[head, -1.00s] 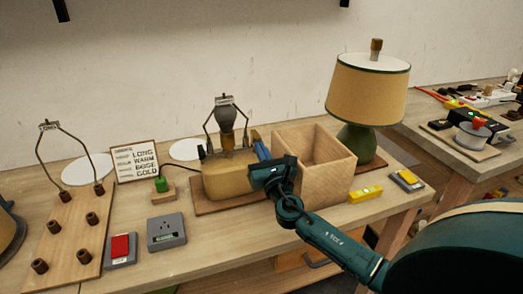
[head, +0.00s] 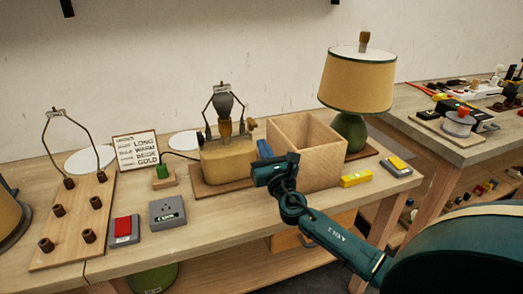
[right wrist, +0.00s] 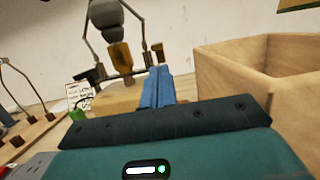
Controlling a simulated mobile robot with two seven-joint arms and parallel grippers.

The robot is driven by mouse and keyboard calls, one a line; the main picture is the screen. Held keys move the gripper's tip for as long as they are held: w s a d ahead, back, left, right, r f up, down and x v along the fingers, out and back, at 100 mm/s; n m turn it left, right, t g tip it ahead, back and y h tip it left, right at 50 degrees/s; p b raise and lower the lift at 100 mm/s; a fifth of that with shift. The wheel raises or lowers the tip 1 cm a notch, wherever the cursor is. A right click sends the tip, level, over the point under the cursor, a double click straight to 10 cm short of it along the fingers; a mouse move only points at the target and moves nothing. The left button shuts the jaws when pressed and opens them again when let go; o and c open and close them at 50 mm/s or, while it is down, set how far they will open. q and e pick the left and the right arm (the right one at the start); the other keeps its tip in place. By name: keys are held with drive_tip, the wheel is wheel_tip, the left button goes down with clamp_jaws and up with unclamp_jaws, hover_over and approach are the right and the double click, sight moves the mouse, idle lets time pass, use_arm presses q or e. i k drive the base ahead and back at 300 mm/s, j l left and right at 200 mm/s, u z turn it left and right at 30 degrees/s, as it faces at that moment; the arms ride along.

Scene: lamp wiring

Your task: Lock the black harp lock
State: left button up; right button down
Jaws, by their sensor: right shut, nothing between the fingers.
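A lamp base (head: 222,167) stands on a wooden board in mid-bench, with a socket, a grey bulb (head: 223,104) and a wire harp around it. It also shows in the right wrist view (right wrist: 105,98). A dark piece (right wrist: 88,74) sits at the harp's left foot, and a brown knob (right wrist: 157,52) is beyond the right foot. I cannot tell whether the dark piece is the black harp lock or its position. My right gripper (head: 264,149) is shut and empty, its blue fingers in front of and right of the lamp base, apparently apart from it. My left gripper is out of view.
An open wooden box (head: 318,175) stands close right of my right gripper. Behind it is a shaded lamp (head: 357,85). A yellow level (head: 356,178), a grey outlet box (head: 167,212) and a red switch (head: 123,228) lie along the front. A pegged board (head: 75,220) is at left.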

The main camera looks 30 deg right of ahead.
sight(200, 137)
drive_tip(key=k+j, duration=0.15)
drive_tip(key=k, duration=0.2)
drive_tip(key=k+j, duration=0.15)
drive_tip(key=k, duration=0.25)
drive_tip(key=k+j, duration=0.2)
drive_tip(key=k, duration=0.15)
